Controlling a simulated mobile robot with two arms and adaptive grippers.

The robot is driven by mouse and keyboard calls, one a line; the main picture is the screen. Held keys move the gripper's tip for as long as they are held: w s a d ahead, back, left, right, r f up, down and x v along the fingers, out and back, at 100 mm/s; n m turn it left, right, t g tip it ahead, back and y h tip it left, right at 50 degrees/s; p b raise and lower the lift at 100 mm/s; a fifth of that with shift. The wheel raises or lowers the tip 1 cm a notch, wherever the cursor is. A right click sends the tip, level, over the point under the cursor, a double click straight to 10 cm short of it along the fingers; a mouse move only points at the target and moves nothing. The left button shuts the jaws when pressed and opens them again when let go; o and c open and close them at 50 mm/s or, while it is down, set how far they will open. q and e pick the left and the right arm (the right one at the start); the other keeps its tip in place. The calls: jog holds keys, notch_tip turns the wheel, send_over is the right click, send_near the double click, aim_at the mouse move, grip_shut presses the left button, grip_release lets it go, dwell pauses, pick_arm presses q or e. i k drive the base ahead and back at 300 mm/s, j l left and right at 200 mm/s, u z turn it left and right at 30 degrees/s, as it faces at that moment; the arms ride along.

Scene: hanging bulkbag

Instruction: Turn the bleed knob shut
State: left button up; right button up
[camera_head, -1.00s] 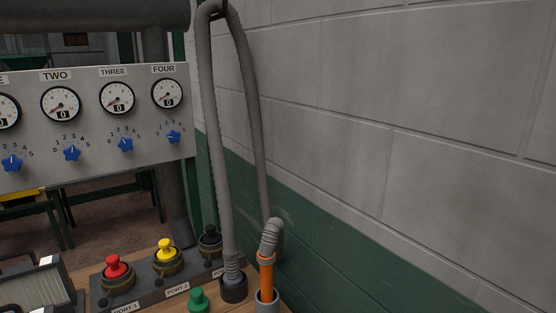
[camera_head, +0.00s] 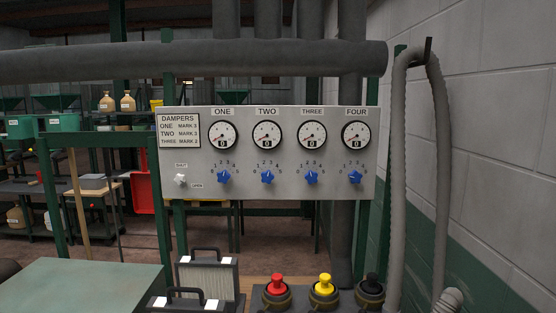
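A grey panel (camera_head: 270,193) hangs in front of me below a thick dark pipe. At its lower left is a small white knob (camera_head: 180,179), the only knob with a shut label above it and an open label at its lower right. The word bleed is not readable on it, and which way the knob points is too small to tell. Neither of my grippers is in view, and nothing touches the knob.
Four gauges sit above blue knobs (camera_head: 267,177) on the panel. Below are black-handled filter boxes (camera_head: 208,277), and red (camera_head: 277,285), yellow (camera_head: 323,285) and black plugs. A grey hose (camera_head: 398,180) loops by the right wall. A green surface (camera_head: 85,287) lies lower left.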

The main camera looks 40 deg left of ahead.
aim_at(180, 178)
jog(key=k+u, duration=0.15)
jog(key=u, duration=1.5)
jog(key=l+u, duration=0.15)
jog(key=u, duration=0.2)
jog(key=k+l+u, duration=0.1)
jog(key=u, duration=0.25)
